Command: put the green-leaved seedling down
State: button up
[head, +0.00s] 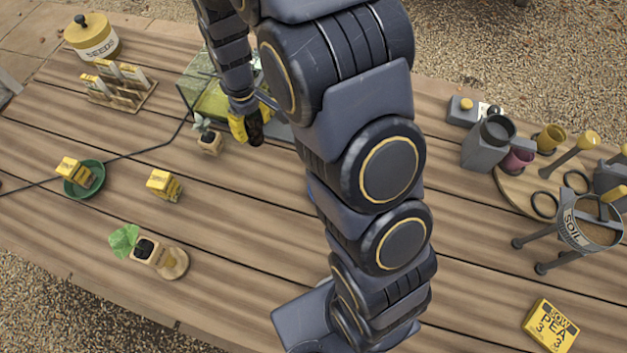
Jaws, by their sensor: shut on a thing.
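A green-leaved seedling (124,240) shows at the lower left. Its small beige pot (146,251) has dark soil and appears to lie tipped, soil facing up-left, against a round wooden piece (174,264). A second seedling with pale leaves (209,142) stands in a small pot just left of my gripper. My gripper (247,122), with yellow fingertips, is at the upper middle, well away from the green-leaved one. It is shut on a small dark brown thing (256,131), partly hidden by the fingers; I cannot tell what that is.
A glass-sided box (196,80) stands behind my gripper. A yellow block (164,184) and a green saucer (84,190) with another block lie left. A seed tin (91,38) is at far left. A soil sieve stand (575,227) is right. The front-middle boards are clear.

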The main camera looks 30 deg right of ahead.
aim_at(257, 144)
jog(key=shift+n, duration=0.5)
jog(key=f, duration=0.2)
jog(key=s+f, duration=0.1)
jog(key=f, duration=0.4)
jog(key=shift+s+a, duration=0.15)
jog(key=shift+s, duration=0.1)
jog(key=shift+f, duration=1.65)
jog(key=shift+f, duration=0.15)
jog(key=o, duration=0.8)
